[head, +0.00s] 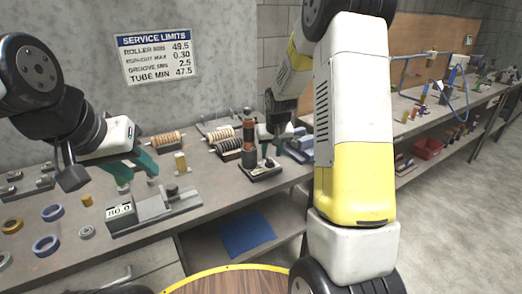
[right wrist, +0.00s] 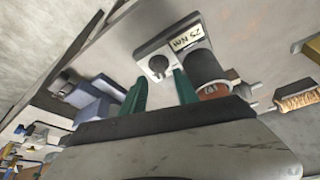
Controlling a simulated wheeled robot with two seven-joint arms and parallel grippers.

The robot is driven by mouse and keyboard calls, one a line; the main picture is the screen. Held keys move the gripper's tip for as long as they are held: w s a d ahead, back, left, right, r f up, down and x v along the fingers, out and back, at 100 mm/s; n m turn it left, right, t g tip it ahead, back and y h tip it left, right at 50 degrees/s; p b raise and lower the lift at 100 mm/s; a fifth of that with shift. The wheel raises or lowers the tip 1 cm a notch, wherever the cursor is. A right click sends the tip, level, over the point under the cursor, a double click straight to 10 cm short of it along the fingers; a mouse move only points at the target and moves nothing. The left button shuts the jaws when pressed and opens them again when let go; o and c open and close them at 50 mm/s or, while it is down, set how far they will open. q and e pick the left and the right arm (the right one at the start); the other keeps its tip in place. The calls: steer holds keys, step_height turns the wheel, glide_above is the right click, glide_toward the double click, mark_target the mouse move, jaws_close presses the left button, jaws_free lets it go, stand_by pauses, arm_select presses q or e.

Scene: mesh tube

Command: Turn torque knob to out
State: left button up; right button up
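The torque unit is a small light box on a dark base (head: 262,172) on the bench, with a tall dark and orange-brown cylinder (head: 249,140) beside it. In the right wrist view its display (right wrist: 188,40) reads about "25 Nm", upside down. The round dark torque knob (right wrist: 158,64) sits next to that display. My right gripper (right wrist: 158,78) is open, its two green fingers apart, with the knob just beyond and between the tips. Contact cannot be told. My left gripper (head: 136,174) is open and empty above the bench at the left.
A gauge reading about "110.0" (head: 120,211) with a grey slide fixture (head: 168,203) stands below my left gripper. Ribbed rollers (head: 224,146) lie left of the torque unit. A blue-grey block (head: 300,148) stands on its right. Rings (head: 46,245) lie at the far left.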

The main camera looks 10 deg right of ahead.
mark_target(270, 159)
steer(key=shift+x, duration=1.6)
steer(key=shift+c, duration=0.5)
jaws_close()
